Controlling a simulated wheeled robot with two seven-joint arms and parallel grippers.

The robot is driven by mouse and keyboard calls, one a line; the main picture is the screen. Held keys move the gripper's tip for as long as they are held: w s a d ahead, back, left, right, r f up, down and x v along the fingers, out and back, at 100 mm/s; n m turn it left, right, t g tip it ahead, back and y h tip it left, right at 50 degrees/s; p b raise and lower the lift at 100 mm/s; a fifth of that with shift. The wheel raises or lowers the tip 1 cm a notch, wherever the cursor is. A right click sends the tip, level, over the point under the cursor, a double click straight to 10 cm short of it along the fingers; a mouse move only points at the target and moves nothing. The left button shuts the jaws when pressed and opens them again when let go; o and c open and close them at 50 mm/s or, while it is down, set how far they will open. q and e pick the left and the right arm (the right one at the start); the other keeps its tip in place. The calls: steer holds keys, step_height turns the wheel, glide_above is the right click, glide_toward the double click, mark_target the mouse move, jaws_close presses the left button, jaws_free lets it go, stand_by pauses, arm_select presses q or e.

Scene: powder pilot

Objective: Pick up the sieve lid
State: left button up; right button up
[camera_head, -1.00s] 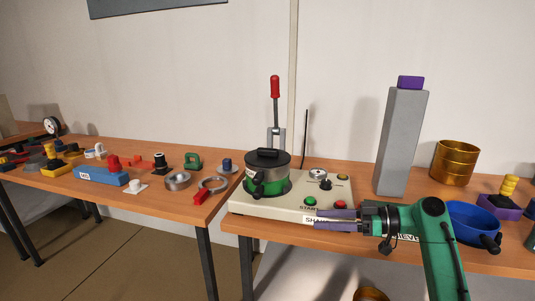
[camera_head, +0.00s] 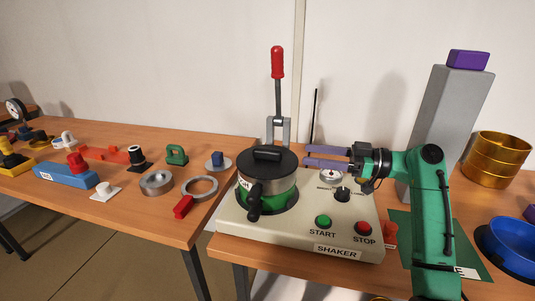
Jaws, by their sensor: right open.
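The sieve lid (camera_head: 282,160) is black and round with a raised bar handle (camera_head: 267,153). It sits on top of the sieve pot (camera_head: 282,184), a silver and green vessel on the beige shaker (camera_head: 310,233). My right gripper (camera_head: 308,156) reaches in from the right, its two purple fingers pointing left. The fingers are spread apart with nothing between them. In the picture their tips are just right of the lid; whether they touch it I cannot tell. My left gripper is not in view.
A red-knobbed lever clamp (camera_head: 279,95) stands behind the pot, with a thin black rod (camera_head: 315,116) to its right. A tall grey column (camera_head: 447,125) and brass sieves (camera_head: 496,160) stand at right. The left table (camera_head: 130,205) holds several small parts.

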mark_target(273, 150)
steer(key=p+x, duration=0.2)
steer(key=x, duration=0.8)
steer(key=shift+a, duration=0.15)
steer(key=shift+w+a+f, duration=0.1)
steer(key=shift+f, duration=0.05)
jaws_close()
